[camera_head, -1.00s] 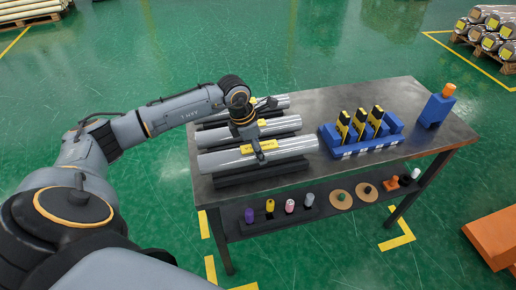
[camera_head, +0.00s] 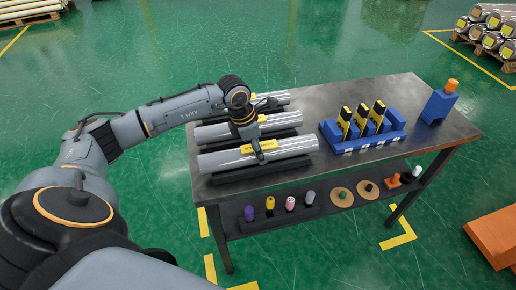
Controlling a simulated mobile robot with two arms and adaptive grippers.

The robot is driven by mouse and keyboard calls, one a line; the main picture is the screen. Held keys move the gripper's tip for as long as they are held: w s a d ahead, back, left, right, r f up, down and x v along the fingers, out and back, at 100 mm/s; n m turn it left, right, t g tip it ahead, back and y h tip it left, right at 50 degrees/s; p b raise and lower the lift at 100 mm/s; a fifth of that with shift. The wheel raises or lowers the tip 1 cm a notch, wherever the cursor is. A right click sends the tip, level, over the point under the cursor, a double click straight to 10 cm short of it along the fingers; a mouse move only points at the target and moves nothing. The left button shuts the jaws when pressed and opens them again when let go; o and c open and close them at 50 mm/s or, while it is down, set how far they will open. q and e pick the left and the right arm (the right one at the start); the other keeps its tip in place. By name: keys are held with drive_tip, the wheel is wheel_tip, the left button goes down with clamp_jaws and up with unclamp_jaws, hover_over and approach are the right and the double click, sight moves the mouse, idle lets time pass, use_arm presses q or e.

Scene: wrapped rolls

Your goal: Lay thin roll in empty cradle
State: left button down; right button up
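Three grey wrapped rolls lie side by side on dark cradles at the left of the table. The front roll (camera_head: 222,161) and the middle roll (camera_head: 214,133) carry yellow labels; the back roll (camera_head: 279,98) is partly hidden behind my arm. I cannot tell which is the thin roll, and no empty cradle shows clearly. The front cradle (camera_head: 290,165) has the front roll on it. My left gripper (camera_head: 260,153) hangs over the middle and front rolls, with a finger by the front roll's label; its grip and contact are unclear. My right gripper is not in view.
On the metal table (camera_head: 340,95), a blue rack (camera_head: 372,143) with yellow-black items stands right of the rolls, and a blue block (camera_head: 437,107) with an orange top at the far right. The lower shelf (camera_head: 275,222) holds several small items. An orange object (camera_head: 497,236) stands right.

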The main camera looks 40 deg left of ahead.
use_arm(q)
drive_tip(key=shift+f, duration=0.25)
drive_tip(key=c, duration=0.6)
unclamp_jaws()
drive_tip(key=shift+r, duration=0.1)
drive_tip(key=shift+o, duration=1.1)
drive_tip(key=v, duration=1.2)
